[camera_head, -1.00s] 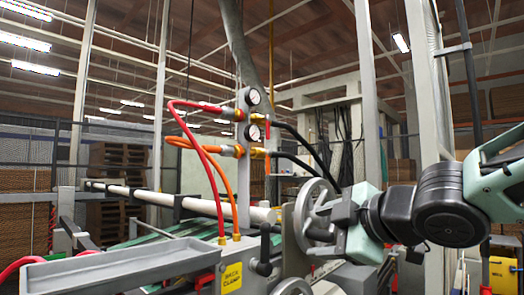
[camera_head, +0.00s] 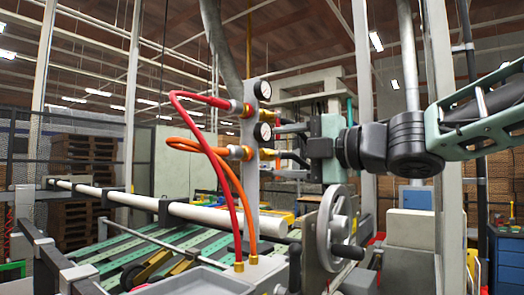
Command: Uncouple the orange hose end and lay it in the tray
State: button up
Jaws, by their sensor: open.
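The orange hose (camera_head: 215,163) loops from its coupling (camera_head: 236,152) on the left side of a grey upright plate (camera_head: 251,185) down to a brass fitting at its foot. Its upper end is still joined to the plate. My gripper (camera_head: 283,141) is open, with its fingers pointing left at the plate's right side, near the brass fittings there. The plate stands between the gripper and the orange coupling. I cannot tell whether the fingers touch anything. The grey tray (camera_head: 185,284) shows at the bottom edge, partly cut off.
A red hose (camera_head: 207,140) runs close beside the orange one. Two gauges, an upper (camera_head: 262,90) and a lower (camera_head: 263,132), sit on the plate. A handwheel (camera_head: 330,228) stands below my gripper. A long pale roller (camera_head: 190,210) crosses behind the hoses.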

aim_at(239, 152)
jog(key=shift+p+x, duration=0.6)
jog(key=shift+x, duration=5.4)
jog(key=shift+r, duration=0.1)
grip_shut()
